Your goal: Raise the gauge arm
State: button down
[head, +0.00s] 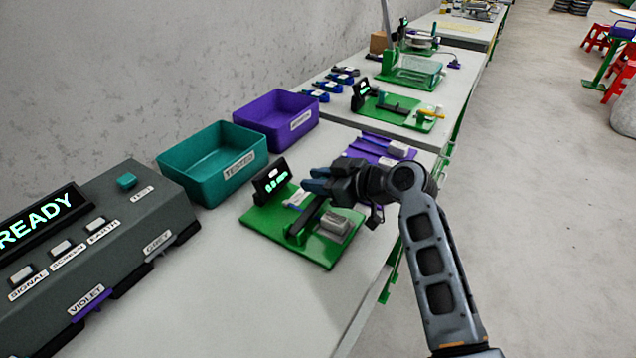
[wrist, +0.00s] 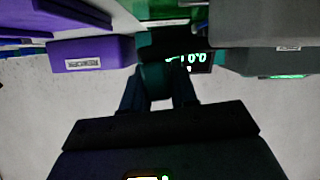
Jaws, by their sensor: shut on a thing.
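The gauge has a green base (head: 315,251) on the near table, with a small tilted black display (head: 270,181) reading about zero; the display also shows in the wrist view (wrist: 200,60). The dark gauge arm (head: 306,214) slants over the base, its upper end partly hidden by my gripper. My gripper (head: 313,181) is above the base, fingertips pointing left toward the display. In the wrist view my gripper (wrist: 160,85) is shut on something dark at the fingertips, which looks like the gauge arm. The contact itself is hard to see.
A grey block (head: 334,228) sits on the green base. A teal bin (head: 212,179) and a purple bin (head: 276,117) stand behind, along the wall. A grey console (head: 120,260) reading READY is at left. The table front (head: 300,315) is clear.

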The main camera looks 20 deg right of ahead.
jog(key=shift+s+a+r+n+b, duration=0.25)
jog(key=shift+r+n+b, duration=0.15)
jog(key=shift+r+n, duration=0.15)
jog(key=s+a+r+n+t+h+b, duration=0.1)
jog(key=s+a+r+n+t+b, duration=0.1)
jog(key=s+a+n+t+b, duration=0.1)
jog(key=s+a+r+n+t+h+b, duration=0.1)
jog(key=s+a+r+n+t+b, duration=0.2)
jog(key=s+a+n+b, duration=0.3)
jog(key=shift+a+n+t+h+b, duration=0.4)
jog(key=shift+a+n+b, duration=0.55)
jog(key=shift+a+n, duration=1.15)
jog(key=shift+d+n, duration=0.2)
jog(key=shift+n, duration=0.05)
jog(key=c, duration=1)
grip_release()
jog(key=shift+o, duration=0.2)
jog(key=shift+s, duration=0.2)
